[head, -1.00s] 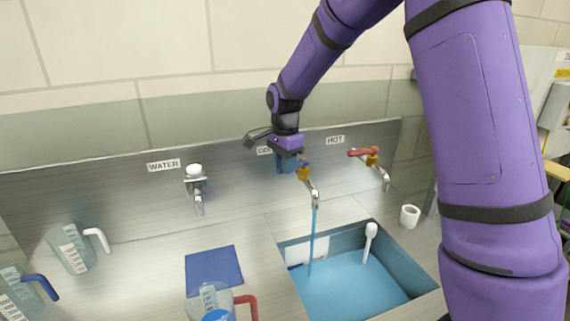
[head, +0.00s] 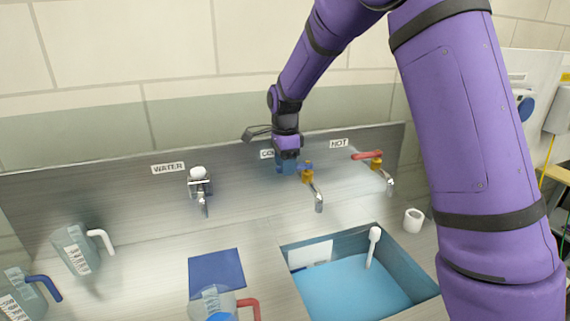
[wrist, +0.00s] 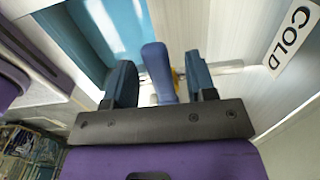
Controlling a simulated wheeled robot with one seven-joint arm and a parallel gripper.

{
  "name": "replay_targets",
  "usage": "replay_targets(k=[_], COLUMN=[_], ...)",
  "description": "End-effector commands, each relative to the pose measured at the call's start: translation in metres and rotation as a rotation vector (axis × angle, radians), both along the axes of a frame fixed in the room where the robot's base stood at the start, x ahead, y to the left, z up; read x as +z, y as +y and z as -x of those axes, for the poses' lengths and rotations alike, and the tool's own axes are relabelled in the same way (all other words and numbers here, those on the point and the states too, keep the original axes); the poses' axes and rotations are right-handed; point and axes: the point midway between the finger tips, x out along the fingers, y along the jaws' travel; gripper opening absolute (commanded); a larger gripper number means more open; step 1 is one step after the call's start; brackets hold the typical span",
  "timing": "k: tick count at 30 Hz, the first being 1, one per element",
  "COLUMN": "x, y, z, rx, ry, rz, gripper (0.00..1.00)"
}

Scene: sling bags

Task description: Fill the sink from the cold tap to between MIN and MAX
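The cold tap (head: 312,185) has a brass body, a chrome spout and a blue lever. No stream runs from its spout. My gripper (head: 287,168) is at the lever, left of the tap body. In the wrist view the blue lever (wrist: 157,68) stands between the two fingers of my gripper (wrist: 160,80), with a gap on each side, so the gripper is open around it. The sink (head: 418,270) holds blue water (head: 350,289). A white label (head: 311,254) is on its back wall above the water; its marks are too small to read.
The hot tap (head: 382,170) with a red lever is at the right, and a WATER tap (head: 200,187) at the left. Jugs with white (head: 78,250), blue (head: 22,295) and red (head: 222,305) handles stand left of the sink. A white cup (head: 413,220) is at right.

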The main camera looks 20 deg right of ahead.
Motion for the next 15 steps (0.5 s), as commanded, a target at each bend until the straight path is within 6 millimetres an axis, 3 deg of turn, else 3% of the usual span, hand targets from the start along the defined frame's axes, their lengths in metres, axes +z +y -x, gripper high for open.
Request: replay_targets(k=[8, 15], x=[0.006, 0.044], y=[0.0, 0.0], z=[0.0, 0.0], rx=[0.002, 0.002], ry=[0.0, -0.003], rz=[0.0, 0.0], gripper=[0.51, 0.51])
